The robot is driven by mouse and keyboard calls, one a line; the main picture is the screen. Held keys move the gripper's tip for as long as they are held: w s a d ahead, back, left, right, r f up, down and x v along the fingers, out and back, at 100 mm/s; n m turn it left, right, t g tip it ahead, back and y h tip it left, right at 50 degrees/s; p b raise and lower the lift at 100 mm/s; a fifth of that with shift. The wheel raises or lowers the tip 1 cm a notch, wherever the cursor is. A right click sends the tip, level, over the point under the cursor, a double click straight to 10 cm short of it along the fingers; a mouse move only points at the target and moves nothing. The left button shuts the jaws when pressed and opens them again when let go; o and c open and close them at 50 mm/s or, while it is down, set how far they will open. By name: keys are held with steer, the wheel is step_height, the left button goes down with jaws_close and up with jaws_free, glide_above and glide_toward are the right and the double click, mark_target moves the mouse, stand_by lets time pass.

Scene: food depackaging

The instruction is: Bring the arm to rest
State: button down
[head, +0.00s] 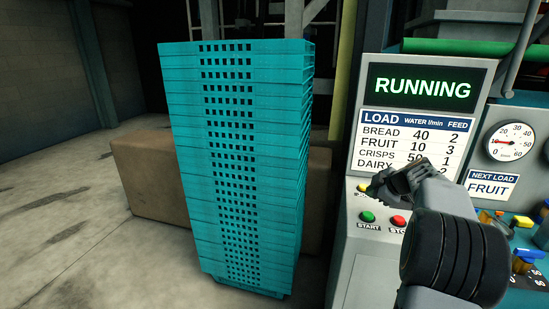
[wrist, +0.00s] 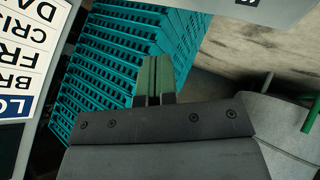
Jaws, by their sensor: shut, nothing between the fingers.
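My gripper (head: 376,187) is in front of the control panel in the head view, above the green start button (head: 367,216) and the red stop button (head: 398,221). In the wrist view its two greenish fingers (wrist: 154,80) are shut together with nothing between them. Part of the panel behind my arm is hidden. I cannot tell whether the gripper touches the panel.
A tall stack of teal crates (head: 240,160) stands left of the panel, with a brown box (head: 150,180) behind it. The display (head: 422,88) reads RUNNING. A gauge (head: 509,140) and a NEXT LOAD FRUIT sign (head: 488,184) are at right. Open floor (head: 60,220) lies at left.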

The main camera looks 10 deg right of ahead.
steer(key=shift+f+m, duration=0.1)
steer(key=shift+m, duration=1)
steer(key=s+f+m, duration=0.1)
steer(key=s+f+m+g, duration=0.1)
steer(key=f+m, duration=0.1)
steer(key=s+f+m, duration=0.1)
steer(key=shift+a+f+m+g, duration=0.15)
steer(key=shift+a+m+g, duration=0.15)
steer(key=shift+m+g, duration=0.1)
steer(key=s+a+m, duration=0.1)
steer(key=s+a+f+m+g, duration=0.1)
steer(key=s+a+m, duration=0.1)
steer(key=s+a+m+g, duration=0.1)
steer(key=a, duration=0.1)
steer(key=shift+s+f+h, duration=0.3)
steer(key=shift+f, duration=0.1)
steer(key=s+a+r+g+h+p, duration=0.1)
steer(key=s+a+r+h+p, duration=0.1)
steer(key=s+a, duration=1.5)
steer(key=a+r+p, duration=0.1)
steer(key=a, duration=0.3)
steer(key=shift+m+p, duration=0.3)
steer(key=shift+m, duration=0.1)
steer(key=shift+a, duration=0.1)
